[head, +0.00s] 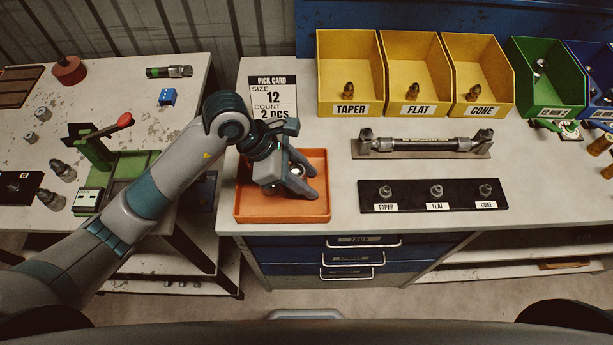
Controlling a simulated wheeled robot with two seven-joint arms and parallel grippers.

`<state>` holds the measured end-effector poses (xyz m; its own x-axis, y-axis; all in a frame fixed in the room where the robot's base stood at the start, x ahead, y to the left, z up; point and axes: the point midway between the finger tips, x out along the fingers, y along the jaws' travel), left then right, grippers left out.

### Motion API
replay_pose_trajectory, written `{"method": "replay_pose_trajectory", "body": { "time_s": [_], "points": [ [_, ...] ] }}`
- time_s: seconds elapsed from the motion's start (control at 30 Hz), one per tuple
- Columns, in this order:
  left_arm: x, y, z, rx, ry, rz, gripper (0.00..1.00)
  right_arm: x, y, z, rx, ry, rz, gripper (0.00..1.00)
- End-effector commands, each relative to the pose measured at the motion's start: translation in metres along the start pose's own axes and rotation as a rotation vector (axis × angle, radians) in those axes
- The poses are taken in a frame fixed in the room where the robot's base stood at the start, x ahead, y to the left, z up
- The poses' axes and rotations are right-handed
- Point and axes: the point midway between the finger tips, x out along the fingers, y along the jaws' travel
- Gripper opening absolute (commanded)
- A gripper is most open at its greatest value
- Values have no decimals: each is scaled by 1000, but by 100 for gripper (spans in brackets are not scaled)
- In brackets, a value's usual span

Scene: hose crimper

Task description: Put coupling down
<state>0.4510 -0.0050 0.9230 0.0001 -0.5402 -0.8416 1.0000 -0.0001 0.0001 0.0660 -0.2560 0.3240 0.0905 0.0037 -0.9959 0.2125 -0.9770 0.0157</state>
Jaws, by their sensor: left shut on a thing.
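My left gripper (300,183) is over the orange tray (284,213) on the right bench, its fingers pointing down and to the right. It is shut on a small metal coupling (298,171), which shows only partly between the fingers. The coupling is inside the tray's outline; I cannot tell whether it touches the tray floor. The pick card (273,96) behind the tray reads size 12, count 2 pcs. My right gripper is not in view.
Yellow bins (349,66) labelled taper, flat and cone stand at the back. A hose on a stand (422,143) and a black labelled rack (432,196) lie right of the tray. A green press (95,150) stands on the left bench.

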Motion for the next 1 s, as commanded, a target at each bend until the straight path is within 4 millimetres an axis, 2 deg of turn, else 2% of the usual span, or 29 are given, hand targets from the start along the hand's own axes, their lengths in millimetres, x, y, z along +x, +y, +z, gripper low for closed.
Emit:
{"method": "replay_pose_trajectory", "body": {
  "time_s": [0.03, 0.1, 0.57, 0.77, 1.0],
  "points": [
    [0, 0, 0, 0, 0, 0, 42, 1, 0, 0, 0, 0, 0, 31],
    [0, 0, 0, 0, 0, 0, 54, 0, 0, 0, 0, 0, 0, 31],
    [-4, 0, 2, 0, 0, 0, 54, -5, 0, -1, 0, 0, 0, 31],
    [-29, 0, 2, 0, 1, 2, 54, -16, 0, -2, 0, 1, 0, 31],
    [-72, 1, 2, 1, 2, 2, 54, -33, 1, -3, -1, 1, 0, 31]
  ]
}}
